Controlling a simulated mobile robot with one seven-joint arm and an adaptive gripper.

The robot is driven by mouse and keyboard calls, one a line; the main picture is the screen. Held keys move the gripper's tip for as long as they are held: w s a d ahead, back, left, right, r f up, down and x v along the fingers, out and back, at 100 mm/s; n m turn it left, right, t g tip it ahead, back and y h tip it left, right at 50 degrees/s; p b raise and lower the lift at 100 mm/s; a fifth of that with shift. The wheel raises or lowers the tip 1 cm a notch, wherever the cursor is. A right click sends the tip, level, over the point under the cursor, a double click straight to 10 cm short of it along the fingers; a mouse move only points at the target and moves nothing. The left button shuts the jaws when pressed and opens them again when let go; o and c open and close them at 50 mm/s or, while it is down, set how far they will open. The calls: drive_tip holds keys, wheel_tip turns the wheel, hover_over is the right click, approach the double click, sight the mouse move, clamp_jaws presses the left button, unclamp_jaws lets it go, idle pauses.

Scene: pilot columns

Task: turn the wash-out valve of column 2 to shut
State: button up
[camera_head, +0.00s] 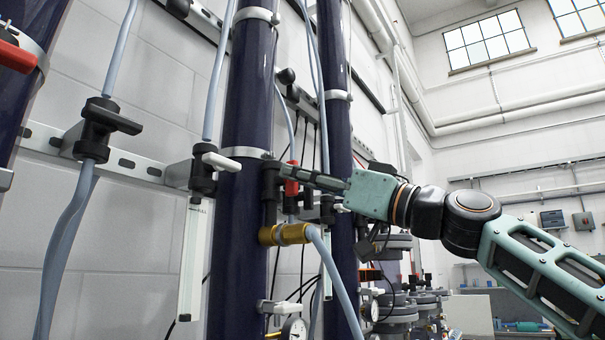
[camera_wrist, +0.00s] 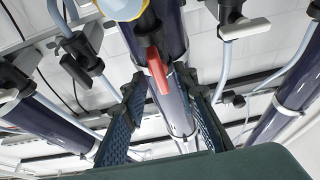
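A dark blue column (camera_head: 240,200) stands left of centre in the head view, with a black valve body (camera_head: 271,186) on its side. The valve's red lever (camera_head: 292,179) is partly hidden by my gripper. In the wrist view the red lever (camera_wrist: 158,71) shows in front of the dark column (camera_wrist: 172,100), lying along it. My gripper (camera_head: 285,170) is at the valve; in the wrist view its two fingers (camera_wrist: 162,84) stand apart, one on each side of the lever. Contact with the lever cannot be told. No column number is legible.
A brass fitting (camera_head: 285,234) with a grey hose sits just below the valve. A white-levered valve (camera_head: 210,166) is to the left, another black valve (camera_head: 100,128) further left. A second dark column (camera_head: 340,150) stands behind right. A pressure gauge (camera_head: 293,329) is low down.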

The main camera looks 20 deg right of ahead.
clamp_jaws()
drive_tip(key=shift+f+m+h, duration=0.1)
drive_tip(key=shift+m+h, duration=0.3)
drive_tip(key=shift+m, duration=0.2)
drive_tip(key=m+t+h+b, duration=0.1)
drive_tip(key=m+h, duration=0.1)
drive_tip(key=m, duration=0.2)
drive_tip(key=m+h, duration=0.2)
drive_tip(key=m, duration=0.3)
drive_tip(key=shift+p, duration=0.3)
drive_tip(key=m+h+p, duration=0.1)
drive_tip(key=m, duration=0.1)
drive_tip(key=m+h+p, duration=0.1)
drive_tip(key=m+p, duration=0.1)
drive_tip(key=m, duration=0.1)
drive_tip(key=m+h+p, duration=0.1)
drive_tip(key=m, duration=0.1)
drive_tip(key=shift+r+m+g+h, duration=0.3)
drive_tip(key=shift+m+h, duration=0.1)
drive_tip(key=shift+a+f+m+g+h+p, duration=0.15)
drive_tip(key=shift+m+g+p, duration=0.3)
drive_tip(key=shift+m, duration=0.65)
drive_tip(key=shift+d+m+g+h+p, duration=0.15)
drive_tip(key=shift+m+g+p, duration=0.25)
drive_tip(key=shift+m, duration=0.7)
drive_tip(key=shift+a, duration=0.1)
